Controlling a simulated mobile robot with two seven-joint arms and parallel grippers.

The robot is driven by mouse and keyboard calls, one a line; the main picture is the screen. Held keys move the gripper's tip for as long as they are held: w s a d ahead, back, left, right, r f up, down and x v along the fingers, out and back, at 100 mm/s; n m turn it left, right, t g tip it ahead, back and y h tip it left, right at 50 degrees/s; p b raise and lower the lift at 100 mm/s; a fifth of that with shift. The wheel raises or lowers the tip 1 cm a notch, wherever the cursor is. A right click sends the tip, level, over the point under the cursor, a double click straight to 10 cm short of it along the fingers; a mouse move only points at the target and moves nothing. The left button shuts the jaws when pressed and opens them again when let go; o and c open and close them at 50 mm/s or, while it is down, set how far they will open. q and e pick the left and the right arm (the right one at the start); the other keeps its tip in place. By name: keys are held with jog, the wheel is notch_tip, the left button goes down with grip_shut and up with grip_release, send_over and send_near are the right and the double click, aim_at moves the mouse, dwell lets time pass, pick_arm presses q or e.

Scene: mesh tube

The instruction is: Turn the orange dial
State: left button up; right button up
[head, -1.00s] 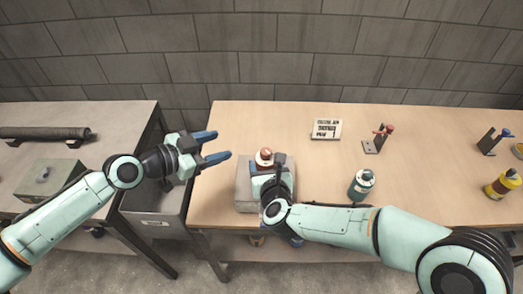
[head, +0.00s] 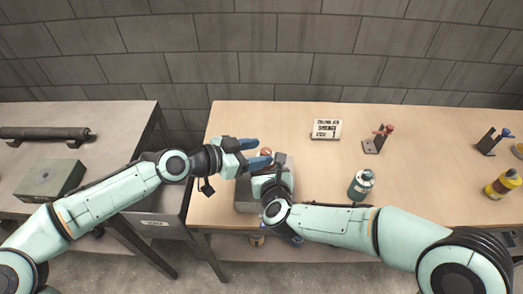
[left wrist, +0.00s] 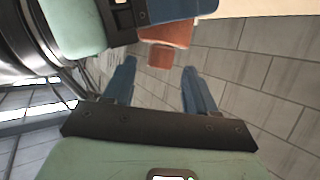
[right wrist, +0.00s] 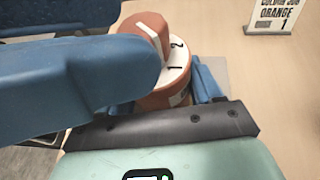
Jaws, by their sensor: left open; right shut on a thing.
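The orange dial (head: 265,152) sits on a grey box (head: 243,197) on the wooden table, mostly hidden by my grippers in the head view. The right wrist view shows its orange knob (right wrist: 135,48) with a white line, above a white ring marked 1 and 2. My right gripper (head: 279,165) is shut on the orange body (right wrist: 160,98) under the ring. My left gripper (head: 257,152) is open, its fingers pointing right beside the dial. In the left wrist view the knob (left wrist: 160,56) lies beyond the space between its fingers, apart from them.
A sign (head: 326,129) stands behind; the right wrist view reads ORANGE 1 (right wrist: 279,18). A blue-grey bottle (head: 361,184) and a red-handled fixture (head: 378,139) stand to the right. A side bench (head: 105,120) is at left. My two grippers are very close together.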

pick_arm(q)
jog(key=shift+x, duration=1)
jog(key=shift+c, duration=0.4)
grip_shut()
jog(key=shift+s+d+n+t+y, duration=0.1)
jog(key=shift+n+t+y, duration=0.35)
jog(key=shift+n+t, duration=0.1)
jog(key=shift+s+d+n+t+y, duration=0.1)
jog(key=shift+s+n+t+y, duration=0.05)
jog(key=shift+n+t+y, duration=0.35)
jog(key=shift+n+t, duration=0.25)
jog(key=shift+n, duration=0.1)
jog(key=shift+a, duration=0.1)
jog(key=shift+o, duration=0.4)
grip_release()
